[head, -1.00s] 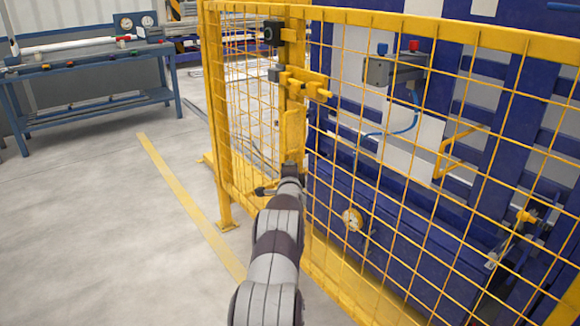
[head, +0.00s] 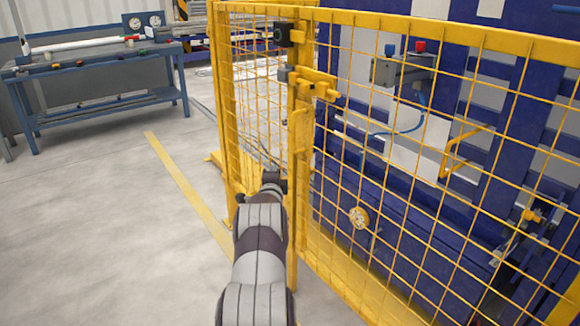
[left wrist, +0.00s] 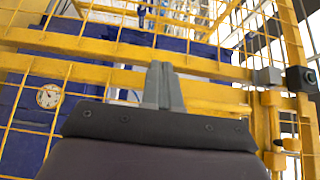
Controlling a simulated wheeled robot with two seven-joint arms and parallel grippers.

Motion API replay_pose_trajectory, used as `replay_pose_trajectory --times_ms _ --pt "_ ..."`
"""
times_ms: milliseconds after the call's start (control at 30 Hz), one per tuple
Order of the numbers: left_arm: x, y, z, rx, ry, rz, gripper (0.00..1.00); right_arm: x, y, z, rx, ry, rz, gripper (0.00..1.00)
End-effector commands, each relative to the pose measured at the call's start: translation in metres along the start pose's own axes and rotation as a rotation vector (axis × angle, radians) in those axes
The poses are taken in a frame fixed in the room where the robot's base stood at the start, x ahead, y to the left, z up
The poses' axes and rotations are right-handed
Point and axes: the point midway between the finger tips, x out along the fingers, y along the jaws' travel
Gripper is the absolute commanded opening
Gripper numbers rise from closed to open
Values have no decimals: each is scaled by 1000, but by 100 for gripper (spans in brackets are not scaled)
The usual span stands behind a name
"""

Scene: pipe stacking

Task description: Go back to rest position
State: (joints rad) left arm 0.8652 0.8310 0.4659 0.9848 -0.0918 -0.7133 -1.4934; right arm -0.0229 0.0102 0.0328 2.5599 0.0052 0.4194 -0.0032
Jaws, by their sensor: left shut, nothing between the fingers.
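My left arm reaches forward from the bottom of the head view and ends low in front of the yellow mesh fence (head: 440,32). My left gripper (left wrist: 161,68) shows in the left wrist view with its two grey fingers together and nothing between them. In the head view its fingers are too small and hidden to make out. The yellow latch (head: 312,84) on the fence post is above the hand, apart from it. My right gripper is in neither view.
Behind the mesh stands blue machinery with a round gauge (head: 358,217) and a grey box (head: 402,72) with red and blue buttons. A blue workbench (head: 100,62) stands at the back left. The grey floor to the left is clear, with a yellow line (head: 185,190).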

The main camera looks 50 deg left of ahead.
Motion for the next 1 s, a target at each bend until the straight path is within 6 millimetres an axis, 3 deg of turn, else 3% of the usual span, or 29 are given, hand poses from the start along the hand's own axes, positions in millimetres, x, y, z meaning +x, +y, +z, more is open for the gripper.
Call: replay_pose_trajectory --times_ms 200,567,667,733,767,800,867,900,1000 --pt "-23 2 32 -1 -3 5 0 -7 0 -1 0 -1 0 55" --pt "-27 7 37 -53 -4 18 0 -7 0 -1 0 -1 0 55" --pt "-37 50 41 -270 -54 183 0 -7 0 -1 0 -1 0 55" --pt "-66 99 43 -473 -149 384 0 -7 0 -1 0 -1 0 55" --pt "-86 116 35 -578 -203 489 0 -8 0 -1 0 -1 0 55" --pt "-117 132 13 -702 -275 626 0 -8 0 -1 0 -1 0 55" --pt "-164 143 -25 -833 -375 797 0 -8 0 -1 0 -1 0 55" --pt "-197 145 -50 -891 -440 895 0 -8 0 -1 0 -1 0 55" --pt "-284 140 -101 -960 -595 1100 0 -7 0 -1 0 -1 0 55"
